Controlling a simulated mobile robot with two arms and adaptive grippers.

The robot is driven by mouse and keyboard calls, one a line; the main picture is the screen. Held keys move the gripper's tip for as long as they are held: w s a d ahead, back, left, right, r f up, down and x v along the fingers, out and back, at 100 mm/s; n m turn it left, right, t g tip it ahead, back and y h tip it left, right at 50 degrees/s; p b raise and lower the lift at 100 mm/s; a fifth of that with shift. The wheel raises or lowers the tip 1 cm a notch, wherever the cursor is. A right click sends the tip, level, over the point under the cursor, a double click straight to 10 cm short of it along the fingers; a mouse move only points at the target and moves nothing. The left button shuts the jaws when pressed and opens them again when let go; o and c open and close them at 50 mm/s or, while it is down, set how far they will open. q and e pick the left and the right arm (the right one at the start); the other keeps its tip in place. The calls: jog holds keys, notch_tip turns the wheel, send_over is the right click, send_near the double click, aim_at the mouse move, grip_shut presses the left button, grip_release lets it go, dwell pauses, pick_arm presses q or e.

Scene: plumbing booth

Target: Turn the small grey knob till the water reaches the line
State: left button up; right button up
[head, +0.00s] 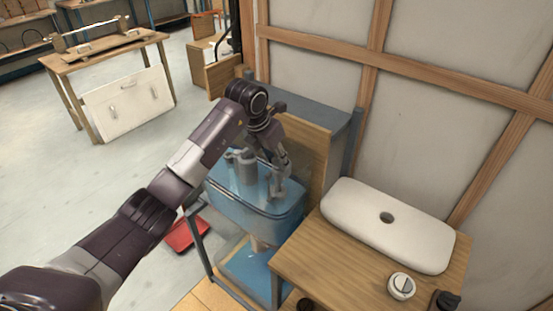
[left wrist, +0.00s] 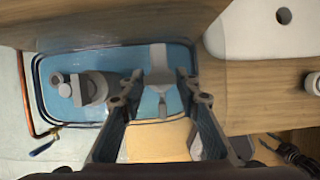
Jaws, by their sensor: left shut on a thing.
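An open, clear blue cistern (head: 255,212) stands on a frame in the middle of the head view, with bluish water in it. A thick grey cylindrical fitting (head: 245,165) stands in its left part. My left gripper (head: 282,178) reaches down into its right part. In the left wrist view, my left gripper (left wrist: 158,102) is around a slim grey fitting (left wrist: 158,62) and shut on its small knob, which the fingers mostly hide. I cannot make out the line or the exact water level. A dark jointed thing (left wrist: 292,153), apparently my right gripper, shows at lower right; its jaws are unclear.
A white cistern lid (head: 350,215) and a round white and grey part (head: 401,286) lie on the wooden table (head: 310,262) at right. A wooden panel and wall stand behind. A red tray (head: 186,235) lies on the floor; floor at left is open.

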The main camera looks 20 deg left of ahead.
pick_arm(q)
jog(key=shift+d+n+t+y+b, duration=0.15)
jog(key=shift+n+y+b, duration=0.15)
jog(key=shift+n, duration=0.7)
jog(key=shift+n+t+y+b, duration=0.15)
jog(key=shift+n+y, duration=0.25)
jog(key=shift+n, duration=0.6)
jog(key=o, duration=1.2)
jog(key=shift+c, duration=0.2)
jog(key=shift+r, duration=0.1)
jog(key=v, duration=1.2)
